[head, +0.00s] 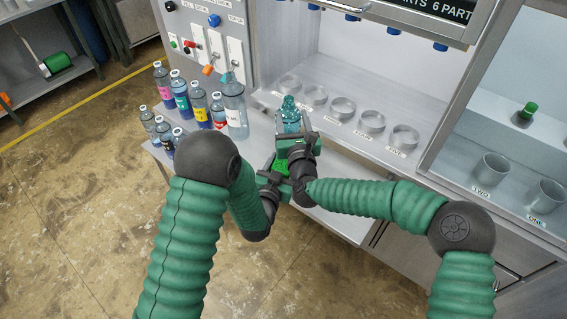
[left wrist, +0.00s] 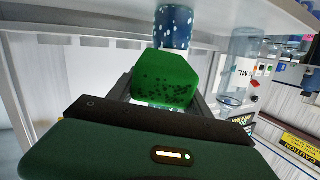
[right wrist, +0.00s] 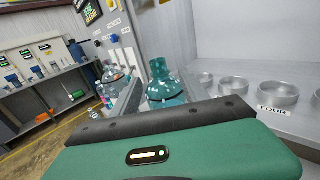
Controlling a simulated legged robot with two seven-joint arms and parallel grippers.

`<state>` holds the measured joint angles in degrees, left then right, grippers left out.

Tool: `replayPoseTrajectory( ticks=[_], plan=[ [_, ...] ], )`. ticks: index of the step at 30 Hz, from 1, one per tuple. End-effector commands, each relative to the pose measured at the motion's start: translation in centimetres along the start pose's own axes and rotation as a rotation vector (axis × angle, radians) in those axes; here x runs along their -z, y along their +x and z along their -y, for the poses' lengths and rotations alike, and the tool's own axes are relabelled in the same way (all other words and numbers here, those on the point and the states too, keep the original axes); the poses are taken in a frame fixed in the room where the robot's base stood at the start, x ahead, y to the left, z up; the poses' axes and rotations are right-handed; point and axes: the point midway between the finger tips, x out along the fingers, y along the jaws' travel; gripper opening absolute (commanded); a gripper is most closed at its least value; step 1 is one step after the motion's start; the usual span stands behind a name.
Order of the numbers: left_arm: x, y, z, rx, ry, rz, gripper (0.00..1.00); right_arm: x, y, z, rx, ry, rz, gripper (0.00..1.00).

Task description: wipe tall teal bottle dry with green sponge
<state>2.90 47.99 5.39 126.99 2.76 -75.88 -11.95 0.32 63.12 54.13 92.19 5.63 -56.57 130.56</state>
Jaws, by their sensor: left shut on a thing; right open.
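The tall teal bottle (head: 289,113) stands upright at the front of the bench. Its neck and shoulder show in the right wrist view (right wrist: 163,82). My right gripper (head: 297,138) is open, with its jaws at the bottle; I cannot tell whether they touch it. The green sponge (head: 281,166) is held in my left gripper (head: 276,174), low in front of the bottle. In the left wrist view the dark-speckled sponge (left wrist: 165,80) sits just below a blue, white-spotted surface (left wrist: 174,28), which seems to be the bottle. The bottle's lower part is hidden by my grippers in the head view.
Several labelled bottles (head: 198,103) crowd the bench to the left, including a tall clear one (head: 234,105). Round metal holders (head: 342,107) line the bench behind and right. Two cups (head: 491,172) stand far right. A control panel (head: 205,45) rises behind the bottles.

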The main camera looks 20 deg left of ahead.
Motion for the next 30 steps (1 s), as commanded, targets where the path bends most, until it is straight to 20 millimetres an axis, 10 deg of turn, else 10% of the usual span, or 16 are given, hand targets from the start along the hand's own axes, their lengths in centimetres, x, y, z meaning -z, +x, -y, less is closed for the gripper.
replayPoseTrajectory(
  ticks=[12,23,30],
  plan=[
    [0.0,0.0,0.0,0.0,0.0,0.0,0.12,0.0,6.5,-0.1,0.0,-0.001,0.0,0.53],
    [0.0,-0.1,0.0,0.0,0.0,-0.001,0.12,0.0,7.2,0.0,-0.001,-0.004,0.0,0.53],
    [0.0,0.0,0.0,0.0,0.0,-0.001,0.12,0.0,7.2,0.0,-0.001,-0.004,0.0,0.24]
  ],
)
